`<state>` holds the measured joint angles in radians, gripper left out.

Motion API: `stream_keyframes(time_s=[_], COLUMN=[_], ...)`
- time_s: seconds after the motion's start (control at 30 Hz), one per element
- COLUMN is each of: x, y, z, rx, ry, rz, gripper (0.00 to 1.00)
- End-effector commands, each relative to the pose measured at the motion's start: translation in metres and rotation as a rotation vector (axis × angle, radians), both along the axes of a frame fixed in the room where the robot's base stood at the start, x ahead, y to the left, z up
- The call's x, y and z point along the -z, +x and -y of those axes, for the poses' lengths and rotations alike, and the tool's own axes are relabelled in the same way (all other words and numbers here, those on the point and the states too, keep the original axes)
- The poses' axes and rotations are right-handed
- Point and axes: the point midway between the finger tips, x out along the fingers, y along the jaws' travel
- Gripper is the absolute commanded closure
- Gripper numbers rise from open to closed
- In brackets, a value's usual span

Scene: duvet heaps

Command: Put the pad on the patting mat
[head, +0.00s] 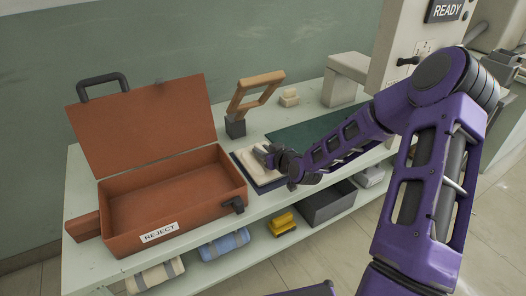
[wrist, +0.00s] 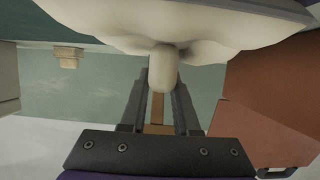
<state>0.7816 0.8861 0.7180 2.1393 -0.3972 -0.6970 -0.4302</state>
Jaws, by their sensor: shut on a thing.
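The cream, soft pad (head: 256,171) is at the dark blue flat mat (head: 284,184) on the table in the head view. My gripper (head: 266,156) reaches it from the right and is shut on it. In the wrist view the pad (wrist: 215,40) hangs across the top, and a rounded tuft of it sits between my gripper's fingers (wrist: 162,82). A dark green mat (head: 318,128) lies flat to the right, partly behind my arm. I cannot tell which mat is the patting mat, nor whether the pad is clear of the blue one.
An open red case (head: 160,196) marked REJECT stands left. A wooden-handled tool (head: 256,92) and a small cream block (head: 289,97) stand behind the pad. A machine with a READY sign (head: 446,10) stands right. A lower shelf holds rolled cloths (head: 224,244) and a grey bin (head: 328,204).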

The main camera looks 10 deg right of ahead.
Motion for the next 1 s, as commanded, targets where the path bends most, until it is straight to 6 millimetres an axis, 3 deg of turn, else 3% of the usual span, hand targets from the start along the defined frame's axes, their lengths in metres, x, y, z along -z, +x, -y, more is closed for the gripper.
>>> stream_keyframes(time_s=[0.23, 0.27, 0.4, 0.8, 1.0], x=[0.004, 0.003, 0.002, -0.004, -0.016], y=[0.0, 0.0, 0.0, 0.0, -0.032], z=[0.0, 0.0, 0.0, 0.0, 0.012], rx=[0.0, 0.0, 0.0, 0.0, 0.002], ry=[-0.001, -0.001, 0.0, 0.001, -0.003], rz=[0.0, 0.0, -0.001, 0.0, -0.001], gripper=[1.0, 0.67, 0.42, 0.41, 0.41])
